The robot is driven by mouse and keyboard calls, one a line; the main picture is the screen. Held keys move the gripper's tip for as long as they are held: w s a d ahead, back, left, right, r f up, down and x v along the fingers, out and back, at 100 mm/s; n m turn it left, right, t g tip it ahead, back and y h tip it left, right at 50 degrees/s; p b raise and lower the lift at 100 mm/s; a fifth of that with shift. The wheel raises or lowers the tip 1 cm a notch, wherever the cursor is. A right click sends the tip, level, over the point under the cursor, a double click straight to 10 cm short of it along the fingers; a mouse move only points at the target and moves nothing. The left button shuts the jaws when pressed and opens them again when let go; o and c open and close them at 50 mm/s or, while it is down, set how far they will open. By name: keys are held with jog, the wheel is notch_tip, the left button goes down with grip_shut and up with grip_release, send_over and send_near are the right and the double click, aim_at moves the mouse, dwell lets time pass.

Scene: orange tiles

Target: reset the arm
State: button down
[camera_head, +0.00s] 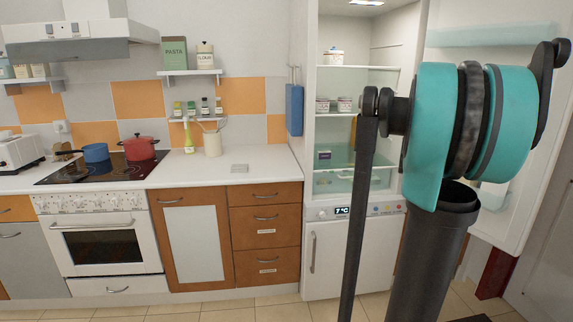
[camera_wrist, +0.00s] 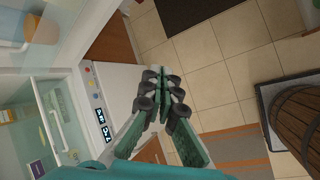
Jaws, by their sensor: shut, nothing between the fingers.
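My gripper (camera_wrist: 163,92) shows in the wrist view, its green fingers together at the tips with nothing between them. It is in free air in front of the fridge (camera_wrist: 110,95), above the tiled floor. In the head view my teal and black arm (camera_head: 432,130) stands at the right, in front of the open fridge (camera_head: 335,212). The gripper itself cannot be made out in the head view.
The fridge door (camera_head: 520,110) stands open at the right. A counter (camera_head: 270,168) with a hob, a red pot (camera_head: 139,149) and a blue pan (camera_head: 95,152) runs left. A wooden barrel (camera_wrist: 298,120) stands on the floor. Open tiled floor (camera_wrist: 225,90) lies between.

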jog(key=s+a+f+m+t+y, duration=0.1)
jog(key=s+a+f+m, duration=0.1)
jog(key=a+f, duration=0.35)
jog(key=s+a+f+m+y, duration=0.1)
jog(key=s+a+f+m, duration=0.15)
jog(key=a, duration=0.55)
jog(key=s+a+f+m+t+y, duration=0.1)
jog(key=s+a+f, duration=0.2)
jog(key=a, duration=0.4)
jog(key=s+a+f+m+y, duration=0.3)
jog(key=s+a+f+m, duration=0.2)
jog(key=s+a+f, duration=0.4)
jog(key=s+a, duration=0.2)
jog(key=a, duration=0.2)
jog(key=shift+m+g, duration=0.3)
jog(key=shift+m, duration=0.05)
jog(key=c, duration=2.2)
grip_release()
